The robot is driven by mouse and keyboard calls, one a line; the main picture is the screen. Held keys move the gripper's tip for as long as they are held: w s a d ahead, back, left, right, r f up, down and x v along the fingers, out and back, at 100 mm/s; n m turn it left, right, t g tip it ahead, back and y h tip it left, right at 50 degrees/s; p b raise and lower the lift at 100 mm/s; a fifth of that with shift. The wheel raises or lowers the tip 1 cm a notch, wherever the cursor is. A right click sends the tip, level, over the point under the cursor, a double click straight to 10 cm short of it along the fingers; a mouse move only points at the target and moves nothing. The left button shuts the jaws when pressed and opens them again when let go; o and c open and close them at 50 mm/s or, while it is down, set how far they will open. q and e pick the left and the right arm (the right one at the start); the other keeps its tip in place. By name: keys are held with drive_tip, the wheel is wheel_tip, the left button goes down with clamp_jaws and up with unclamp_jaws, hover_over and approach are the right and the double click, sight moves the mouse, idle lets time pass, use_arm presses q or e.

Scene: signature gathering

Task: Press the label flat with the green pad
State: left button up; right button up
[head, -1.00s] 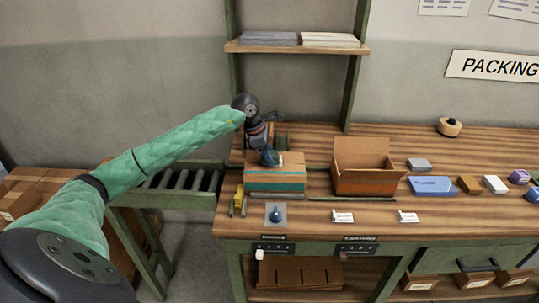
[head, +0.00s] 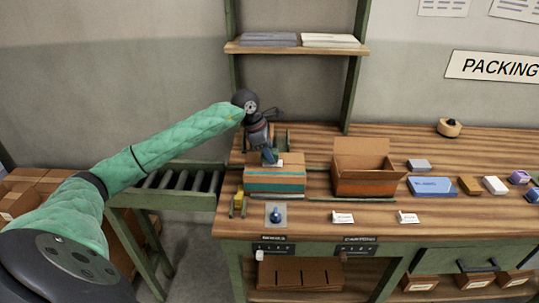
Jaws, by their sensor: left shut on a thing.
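The closed carton (head: 275,187) with a teal band stands on the left part of the bench. A small white label (head: 281,161) shows on its top. My left gripper (head: 269,156) points down just over the carton's top, at the label's left side. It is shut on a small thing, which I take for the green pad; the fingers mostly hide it. I cannot tell whether the pad touches the label. My right gripper is not in view.
An open carton (head: 363,184) stands to the right. A yellow tape tool (head: 239,203) and a blue-knobbed thing on a grey plate (head: 276,214) lie in front. Small boxes, including a blue one (head: 432,186), lie further right. A shelf post (head: 353,95) rises behind.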

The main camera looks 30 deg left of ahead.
use_arm(q)
drive_tip(key=shift+r+p, duration=0.4)
drive_tip(key=shift+r, duration=2.35)
